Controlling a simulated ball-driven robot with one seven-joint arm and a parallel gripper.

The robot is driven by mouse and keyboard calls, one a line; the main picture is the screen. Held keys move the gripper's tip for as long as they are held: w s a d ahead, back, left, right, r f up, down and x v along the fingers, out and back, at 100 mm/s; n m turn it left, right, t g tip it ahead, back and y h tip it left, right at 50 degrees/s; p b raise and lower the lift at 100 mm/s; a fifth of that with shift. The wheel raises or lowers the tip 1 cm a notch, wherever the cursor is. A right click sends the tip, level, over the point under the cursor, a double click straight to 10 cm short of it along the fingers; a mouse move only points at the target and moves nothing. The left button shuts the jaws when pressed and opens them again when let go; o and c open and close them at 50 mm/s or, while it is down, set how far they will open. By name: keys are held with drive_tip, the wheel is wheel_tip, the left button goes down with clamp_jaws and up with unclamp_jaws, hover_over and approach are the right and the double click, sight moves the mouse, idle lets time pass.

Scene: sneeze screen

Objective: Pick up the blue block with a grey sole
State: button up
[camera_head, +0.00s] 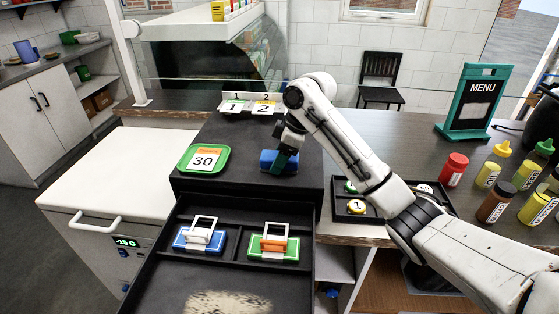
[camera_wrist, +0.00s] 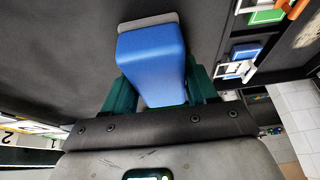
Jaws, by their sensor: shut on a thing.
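The blue block (camera_head: 268,158) is at my gripper over the black raised surface in the head view. In the wrist view the blue block (camera_wrist: 152,60) fills the middle, with its grey sole (camera_wrist: 148,22) along the far edge. My gripper (camera_wrist: 155,95) has a green finger on each side of the block and is shut on it. In the head view my gripper (camera_head: 284,160) reaches down from above, and its green finger covers part of the block. I cannot tell whether the sole touches the surface.
A green tray (camera_head: 223,161) with a 30 card lies left of the block. Blue (camera_head: 180,239) and green (camera_head: 287,249) handled pieces sit in the black tray in front. Numbered cards (camera_head: 250,106) stand behind. Bottles (camera_head: 487,175) and a menu sign (camera_head: 474,101) stand at right.

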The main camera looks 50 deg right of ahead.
sight(275, 155)
drive_tip(key=shift+r, duration=0.15)
drive_tip(key=shift+r, duration=0.25)
wheel_tip(275, 155, up, 2)
drive_tip(key=shift+w+r+b, duration=0.1)
drive_tip(key=shift+r+b, duration=0.05)
drive_tip(key=shift+b, duration=0.2)
drive_tip(key=s+r, duration=1)
drive_tip(key=s, duration=0.4)
drive_tip(key=shift+r+b, duration=0.2)
drive_tip(key=shift+b, duration=0.15)
drive_tip(key=shift+s+d, duration=0.1)
drive_tip(key=shift+d, duration=0.05)
drive_tip(key=o, duration=0.5)
drive_tip(key=c, duration=0.4)
drive_tip(key=shift+o, duration=0.2)
